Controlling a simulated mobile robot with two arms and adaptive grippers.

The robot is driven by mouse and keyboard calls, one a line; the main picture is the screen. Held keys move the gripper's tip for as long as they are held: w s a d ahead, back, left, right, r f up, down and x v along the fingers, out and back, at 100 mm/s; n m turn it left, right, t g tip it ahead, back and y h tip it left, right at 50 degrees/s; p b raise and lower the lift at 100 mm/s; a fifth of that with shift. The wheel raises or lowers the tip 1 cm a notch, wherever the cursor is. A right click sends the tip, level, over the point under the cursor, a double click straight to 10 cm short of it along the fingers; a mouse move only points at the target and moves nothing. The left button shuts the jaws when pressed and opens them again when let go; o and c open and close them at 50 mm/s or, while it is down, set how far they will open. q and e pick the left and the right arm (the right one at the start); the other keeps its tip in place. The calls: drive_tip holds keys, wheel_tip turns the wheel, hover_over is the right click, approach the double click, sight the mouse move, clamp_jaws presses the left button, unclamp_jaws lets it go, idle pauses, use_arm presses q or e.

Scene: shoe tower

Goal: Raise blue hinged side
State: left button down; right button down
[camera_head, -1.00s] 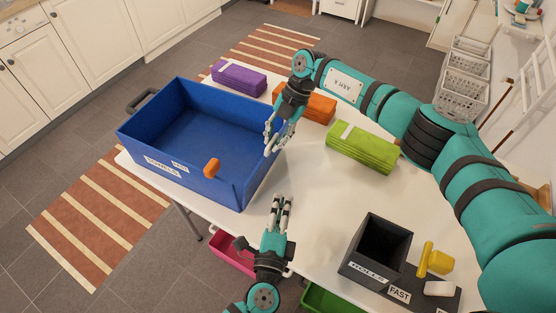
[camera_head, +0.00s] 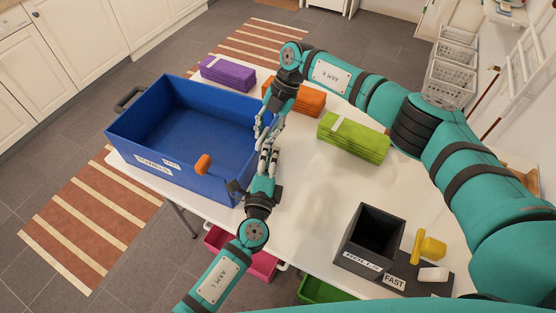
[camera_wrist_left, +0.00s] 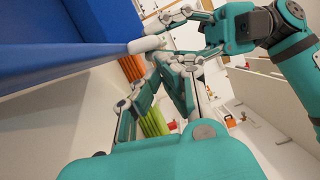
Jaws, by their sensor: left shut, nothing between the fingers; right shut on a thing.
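The blue box (camera_head: 170,130) stands on the white table at the left, open at the top. Its right-hand blue side (camera_head: 243,178) appears upright and is partly hidden by both grippers. My right gripper (camera_head: 265,131) is shut on the top edge of that side. In the left wrist view its pale fingertip touches the edge of a blue panel (camera_wrist_left: 65,64). My left gripper (camera_head: 267,152) is shut and empty, just outside the same side and close below the right gripper. An orange piece (camera_head: 203,164) shows at the box's front wall, which bears a label.
Purple (camera_head: 227,74), orange (camera_head: 294,96) and green (camera_head: 353,138) folded stacks lie behind and right of the box. A dark bin (camera_head: 370,237) and yellow piece (camera_head: 428,248) stand at front right. The table middle (camera_head: 310,185) is clear.

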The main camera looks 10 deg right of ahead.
use_arm(q)
drive_tip(key=shift+w, duration=0.1)
use_arm(e)
drive_tip(key=shift+r, duration=0.1)
use_arm(q)
drive_tip(key=shift+w+a+r, duration=0.15)
drive_tip(key=shift+w+a, duration=0.15)
drive_tip(key=shift+a, duration=0.25)
drive_tip(key=shift+w+a+r, duration=0.15)
drive_tip(key=shift+w+a, duration=0.1)
drive_tip(key=shift+a, duration=0.25)
use_arm(e)
drive_tip(key=shift+d, duration=0.1)
drive_tip(key=c, duration=1.3)
unclamp_jaws()
drive_tip(key=shift+d, duration=0.1)
